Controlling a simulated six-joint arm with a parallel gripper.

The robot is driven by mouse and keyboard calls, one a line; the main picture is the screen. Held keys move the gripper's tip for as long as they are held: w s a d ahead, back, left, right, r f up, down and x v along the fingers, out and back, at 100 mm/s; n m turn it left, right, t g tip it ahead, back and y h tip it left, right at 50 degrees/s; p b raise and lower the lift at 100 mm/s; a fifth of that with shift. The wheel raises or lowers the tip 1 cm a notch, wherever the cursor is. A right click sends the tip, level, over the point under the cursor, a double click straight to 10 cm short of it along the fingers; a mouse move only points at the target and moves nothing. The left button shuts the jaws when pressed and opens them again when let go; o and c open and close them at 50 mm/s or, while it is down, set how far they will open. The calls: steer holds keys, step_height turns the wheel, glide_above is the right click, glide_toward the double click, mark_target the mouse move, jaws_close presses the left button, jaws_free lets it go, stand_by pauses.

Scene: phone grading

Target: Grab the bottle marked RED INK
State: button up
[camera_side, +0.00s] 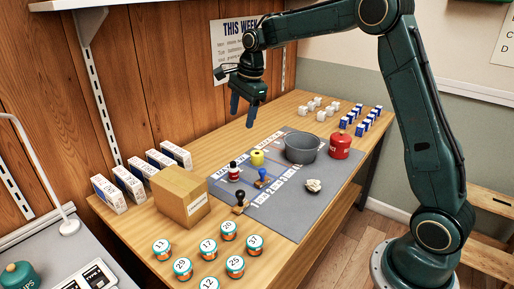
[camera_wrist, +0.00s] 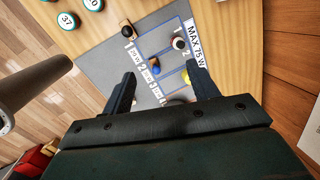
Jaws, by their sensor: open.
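A small bottle with a black cap, a white label band and red on its body (camera_side: 234,173) stands upright on the left part of the grey mat (camera_side: 300,218). Its label is too small to read. In the wrist view its black cap (camera_wrist: 179,43) shows from above, beyond my right-hand finger. My gripper (camera_side: 243,112) is open and empty, in the air well above the mat and apart from the bottle. In the wrist view the gap between its fingers (camera_wrist: 160,76) lies over the mat.
Near the bottle stand a yellow roll (camera_side: 257,158), a blue-handled stamp (camera_side: 262,179) and a dark-handled stamp (camera_side: 240,202). A grey pot (camera_side: 301,148), a red canister (camera_side: 340,146) and crumpled paper (camera_side: 313,185) are farther right. A cardboard box (camera_side: 180,198) and several numbered jars (camera_side: 208,248) sit left and front.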

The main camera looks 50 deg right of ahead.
mark_target(233, 163)
steer(key=w+d+f+m, duration=0.1)
steer(key=w+f+m, duration=0.1)
steer(key=f, duration=0.5)
steer(key=w+d+f+m, duration=0.2)
steer(key=w+f, duration=0.1)
steer(key=f, duration=0.3)
steer(key=w+d+f+m+g, duration=0.1)
steer(key=w+f+m, duration=0.2)
steer(key=f, duration=0.4)
steer(key=shift+w+d+f+y, duration=0.15)
steer(key=shift+d+f+y, duration=0.15)
steer(key=shift+d, duration=0.05)
steer(key=shift+f, duration=0.2)
steer(key=shift+f, duration=0.1)
steer(key=shift+w+a+f, duration=0.1)
steer(key=shift+w+f, duration=0.15)
steer(key=shift+f, duration=1)
steer(key=shift+w+a+f, duration=0.1)
steer(key=shift+w+f, duration=0.1)
steer(key=shift+f, duration=1)
steer(key=c, duration=1.1)
